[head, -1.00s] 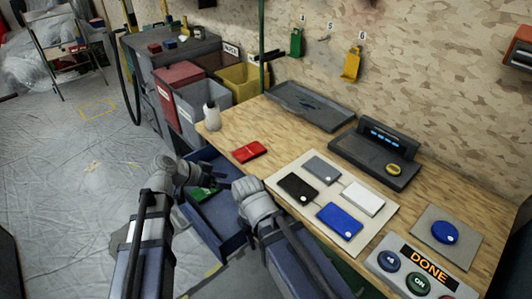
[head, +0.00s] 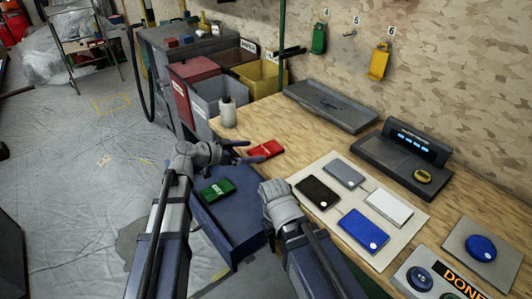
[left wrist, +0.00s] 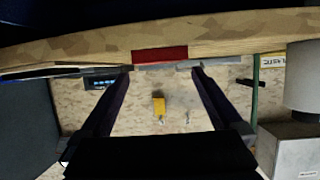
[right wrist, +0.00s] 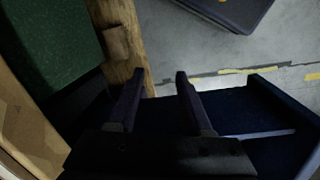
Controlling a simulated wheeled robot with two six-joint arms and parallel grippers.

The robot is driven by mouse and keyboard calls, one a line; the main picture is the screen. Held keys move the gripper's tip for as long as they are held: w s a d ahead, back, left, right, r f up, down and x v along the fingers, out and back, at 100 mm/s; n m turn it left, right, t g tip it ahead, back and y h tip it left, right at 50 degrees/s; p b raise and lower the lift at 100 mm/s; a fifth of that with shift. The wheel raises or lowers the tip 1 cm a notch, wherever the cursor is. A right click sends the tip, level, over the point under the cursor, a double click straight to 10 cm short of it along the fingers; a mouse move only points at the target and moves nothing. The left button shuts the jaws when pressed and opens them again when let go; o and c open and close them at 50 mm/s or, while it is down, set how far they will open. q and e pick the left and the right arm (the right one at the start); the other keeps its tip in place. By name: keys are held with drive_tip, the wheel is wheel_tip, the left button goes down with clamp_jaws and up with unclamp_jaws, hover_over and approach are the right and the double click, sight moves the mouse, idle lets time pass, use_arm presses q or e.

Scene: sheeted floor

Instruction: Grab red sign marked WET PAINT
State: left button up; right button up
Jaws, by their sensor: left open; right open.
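A flat red sign (head: 268,145) lies on the wooden bench near its front edge; its lettering is too small to read. My left gripper (head: 252,153) reaches in over the bench edge with its fingers at the sign, partly covering it in the head view. In the left wrist view the red sign (left wrist: 160,55) shows edge-on between and just beyond the open fingertips (left wrist: 162,68). The left gripper is empty. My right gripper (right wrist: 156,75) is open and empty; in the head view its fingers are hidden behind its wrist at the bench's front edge.
A white bottle (head: 228,112) stands at the bench's left end. A pale board (head: 345,205) with several cards lies right of the sign. Grey, red and yellow bins stand behind left.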

sight(265, 150)
use_arm(q)
drive_tip(key=b+x, duration=0.1)
drive_tip(key=x, duration=0.3)
drive_tip(key=shift+a+f+b, duration=0.15)
drive_tip(key=shift+f+b, duration=0.05)
drive_tip(key=shift+b, duration=0.1)
drive_tip(key=shift+w+d, duration=0.2)
drive_tip(key=shift+d, duration=0.15)
drive_tip(key=shift+c, duration=0.2)
drive_tip(key=c, duration=1.1)
drive_tip(key=shift+c, duration=0.2)
